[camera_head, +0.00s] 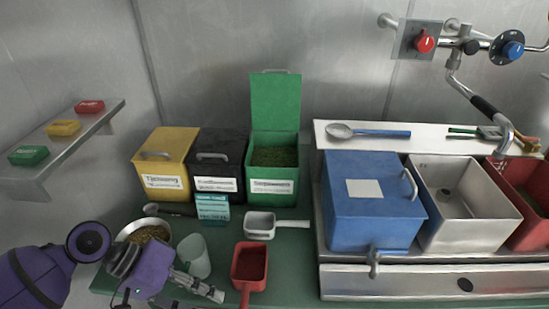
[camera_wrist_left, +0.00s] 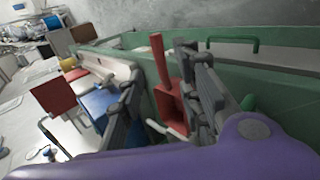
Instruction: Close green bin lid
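The green bin (camera_head: 272,183) stands at the back of the counter, right of the black bin. Its green lid (camera_head: 275,103) is open and stands upright behind the opening, with a handle on its top edge. Green beans (camera_head: 275,157) show inside. My left gripper (camera_head: 205,288) is low at the front left, well in front of the green bin and apart from it. In the left wrist view its two fingers (camera_wrist_left: 158,85) are spread, with nothing held between them. My right gripper is in neither view.
The yellow bin (camera_head: 163,163) and black bin (camera_head: 217,160) are closed. A red scoop (camera_head: 250,267), a white scoop (camera_head: 262,224), a teal box (camera_head: 212,207), a cup (camera_head: 194,257) and a bowl (camera_head: 150,234) crowd the counter. The blue bin (camera_head: 368,210) stands right.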

